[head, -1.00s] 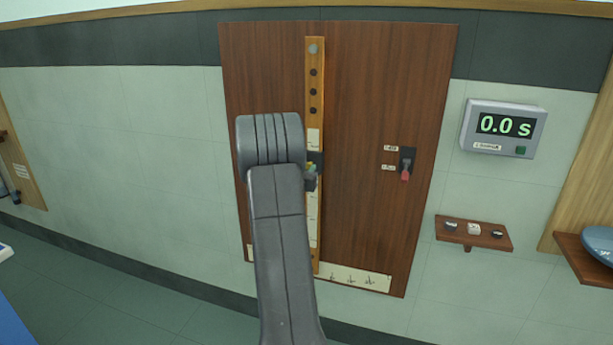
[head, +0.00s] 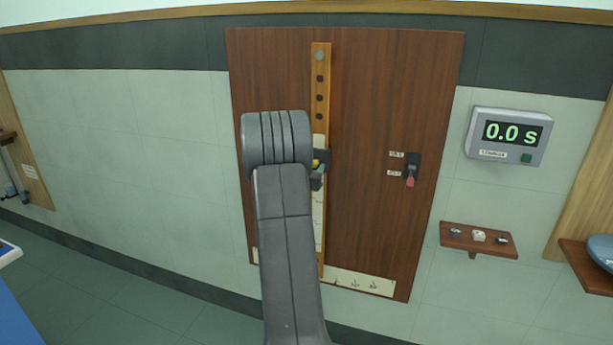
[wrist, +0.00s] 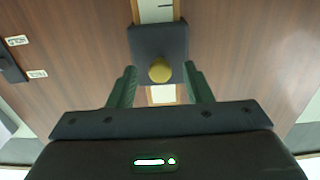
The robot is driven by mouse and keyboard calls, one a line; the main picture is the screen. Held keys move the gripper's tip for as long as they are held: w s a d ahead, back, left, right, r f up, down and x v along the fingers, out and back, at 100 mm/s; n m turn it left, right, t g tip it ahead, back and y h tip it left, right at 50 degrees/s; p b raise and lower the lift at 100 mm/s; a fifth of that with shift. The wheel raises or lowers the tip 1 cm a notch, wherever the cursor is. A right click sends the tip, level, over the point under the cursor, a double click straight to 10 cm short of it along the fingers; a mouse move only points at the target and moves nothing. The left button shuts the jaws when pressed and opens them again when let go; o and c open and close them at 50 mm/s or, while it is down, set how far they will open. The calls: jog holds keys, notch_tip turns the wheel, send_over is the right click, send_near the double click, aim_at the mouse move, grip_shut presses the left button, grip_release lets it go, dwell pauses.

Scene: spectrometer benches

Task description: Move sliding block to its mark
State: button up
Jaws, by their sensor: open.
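The sliding block is a dark block (wrist: 158,45) with a round yellow knob (wrist: 160,70), on a vertical wooden rail with a pale scale strip (wrist: 155,10). My gripper (wrist: 158,78) is open in the wrist view, with one green finger on each side of the knob, in front of the block's lower part. Whether the fingers touch anything cannot be told. In the head view the block (head: 321,163) is partly hidden behind my arm, about halfway up the rail (head: 320,70). No mark can be made out clearly on the strip.
The rail is on a brown wooden board (head: 385,80) on the wall. A red-tipped switch (head: 410,172) is right of it. Further right are a timer reading 0.0 s (head: 508,136) and a small shelf (head: 478,240) with small items.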

jog(key=b+v, duration=0.2)
jog(key=v, duration=1.1)
jog(key=shift+s, duration=0.15)
jog(key=shift+r, duration=0.1)
jog(key=f+x, duration=0.3)
jog(key=x, duration=1)
jog(key=shift+w, duration=0.4)
jog(key=shift+d+r, duration=0.1)
